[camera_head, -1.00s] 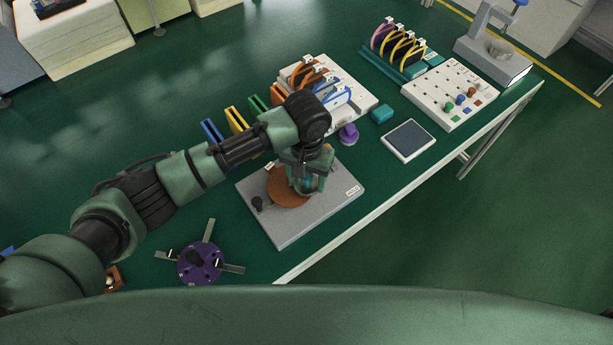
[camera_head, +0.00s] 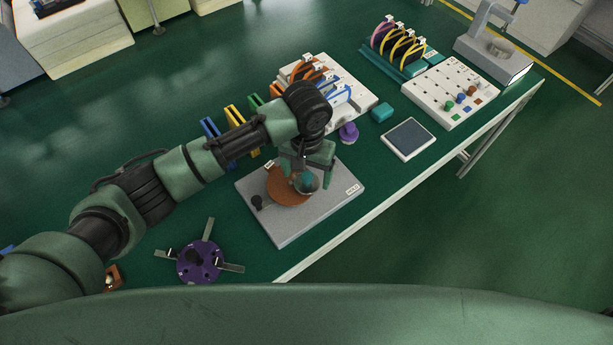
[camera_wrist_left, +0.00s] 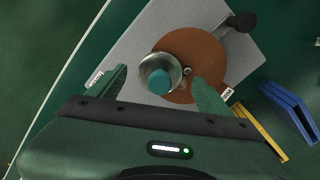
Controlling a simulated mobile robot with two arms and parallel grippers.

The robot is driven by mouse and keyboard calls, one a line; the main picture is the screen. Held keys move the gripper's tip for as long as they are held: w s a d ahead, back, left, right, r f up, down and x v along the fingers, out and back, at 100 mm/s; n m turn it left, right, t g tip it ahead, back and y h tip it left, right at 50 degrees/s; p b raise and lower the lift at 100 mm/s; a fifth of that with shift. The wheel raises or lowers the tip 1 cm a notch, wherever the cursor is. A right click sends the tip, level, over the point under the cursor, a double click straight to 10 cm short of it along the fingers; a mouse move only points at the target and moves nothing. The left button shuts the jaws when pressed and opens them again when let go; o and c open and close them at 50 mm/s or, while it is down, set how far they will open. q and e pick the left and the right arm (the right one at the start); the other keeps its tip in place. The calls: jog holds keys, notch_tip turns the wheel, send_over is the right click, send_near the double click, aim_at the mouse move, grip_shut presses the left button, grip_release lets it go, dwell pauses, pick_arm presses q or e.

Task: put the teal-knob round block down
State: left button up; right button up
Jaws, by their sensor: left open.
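The round block (camera_head: 312,186) is a silvery disc with a teal knob (camera_head: 307,178). It sits on the brown round plate (camera_head: 281,190) of a grey base (camera_head: 291,225). In the left wrist view the block (camera_wrist_left: 149,63) rests on the brown plate (camera_wrist_left: 205,55), toward one side, with its teal knob (camera_wrist_left: 161,82) upward. My left gripper (camera_head: 306,172) is open just above it. In the left wrist view its fingers (camera_wrist_left: 159,80) stand apart on either side of the block, with gaps. My right gripper is not in view.
A black knob (camera_head: 257,202) stands at the base's left corner. A purple three-armed piece (camera_head: 198,262) lies at the lower left. A purple knob (camera_head: 348,133), a teal block (camera_head: 382,112) and a dark-faced pad (camera_head: 408,138) lie right of the arm. Coloured holders (camera_head: 236,118) stand behind it.

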aim_at(307, 176)
pick_arm(q)
notch_tip(307, 176, up, 10)
jog(key=b, duration=0.1)
